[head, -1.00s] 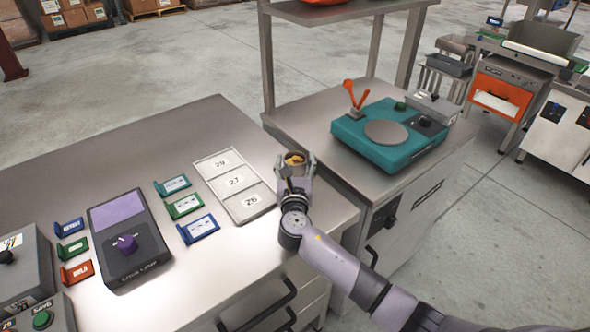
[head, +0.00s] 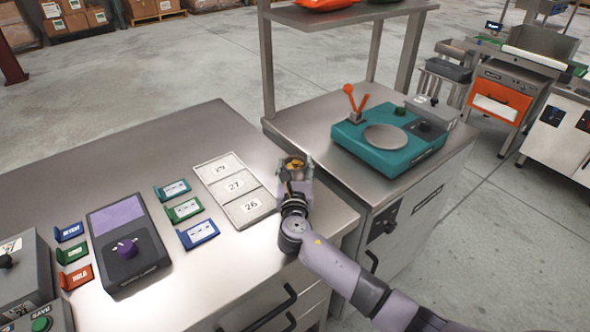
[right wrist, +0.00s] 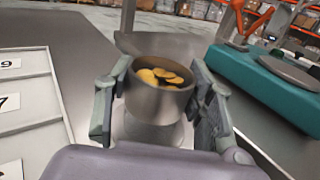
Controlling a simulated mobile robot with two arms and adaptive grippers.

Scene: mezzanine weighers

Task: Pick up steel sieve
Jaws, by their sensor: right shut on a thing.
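The steel sieve (right wrist: 158,98) is a small round metal cup with several yellow, chip-like pieces inside. It shows upright between the fingers of my right gripper (right wrist: 160,108) in the right wrist view. In the head view the sieve (head: 293,165) is small and partly hidden by the right gripper (head: 294,172). The right gripper is shut on it, near the right edge of the left steel table (head: 120,150). Whether the sieve touches the table is hard to tell. My left gripper is not in view.
A tray with labels 29, 27 and 26 (head: 208,169) lies left of the gripper. A teal weigher (head: 349,134) with a round plate stands on the right bench (head: 300,117). Colored label holders (head: 185,210) and a purple-knobbed lamp box (head: 115,223) stand further left.

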